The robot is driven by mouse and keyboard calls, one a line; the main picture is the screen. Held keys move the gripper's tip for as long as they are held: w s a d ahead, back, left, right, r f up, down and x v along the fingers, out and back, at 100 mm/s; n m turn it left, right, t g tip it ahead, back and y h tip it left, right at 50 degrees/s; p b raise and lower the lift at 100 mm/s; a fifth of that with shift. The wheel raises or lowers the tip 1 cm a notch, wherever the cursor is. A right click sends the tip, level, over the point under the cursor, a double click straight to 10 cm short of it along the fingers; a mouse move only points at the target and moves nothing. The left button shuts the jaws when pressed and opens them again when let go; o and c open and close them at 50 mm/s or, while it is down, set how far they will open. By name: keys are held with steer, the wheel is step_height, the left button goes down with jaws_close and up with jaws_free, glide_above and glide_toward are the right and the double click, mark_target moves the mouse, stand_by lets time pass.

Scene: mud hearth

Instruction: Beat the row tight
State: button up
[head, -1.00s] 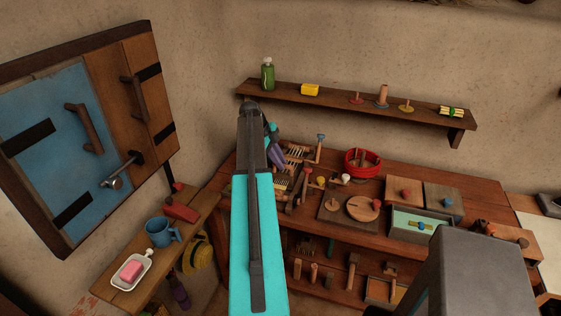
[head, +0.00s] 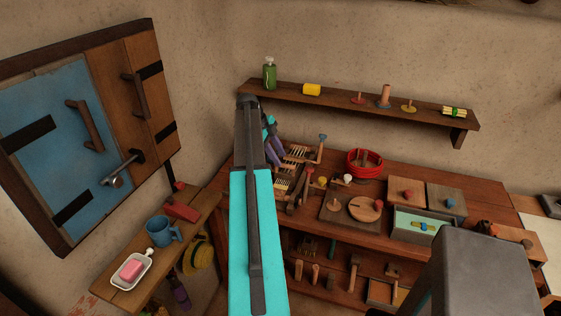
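A small loom-like frame (head: 297,153) with pale parallel strands lies on the wooden workbench, just right of my arm. A second set of pale strands (head: 282,185) shows in front of it, partly covered by my arm. I cannot make out a row of weaving or a beater for certain at this size. My teal and dark grey arm reaches over the left end of the bench. A purple part at its far end (head: 273,150) shows beside the frame. My gripper's fingers are hidden or too small to tell, as is anything they may hold.
The bench also carries a red coil (head: 364,162), a board with a round wooden disc (head: 365,208) and lidded boxes (head: 404,192). A wall shelf (head: 360,106) hangs behind. At left are a blue mug (head: 163,229), a soap dish (head: 131,270) and a wall cabinet (head: 60,110).

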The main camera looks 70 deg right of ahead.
steer(key=b+v, duration=0.2)
steer(key=v, duration=0.8)
steer(key=shift+r+b, duration=0.3)
steer(key=shift+b, duration=0.1)
steer(key=shift+w+a, duration=0.1)
steer(key=shift+w, duration=0.05)
steer(key=shift+c, duration=0.3)
steer(key=shift+d, duration=0.2)
steer(key=c, duration=0.7)
jaws_close()
steer(key=s+a+f+n+h, duration=0.2)
steer(key=a+f+h, duration=0.2)
steer(key=a, duration=0.6)
step_height(320, 180, down, 2)
steer(key=shift+f, duration=0.25)
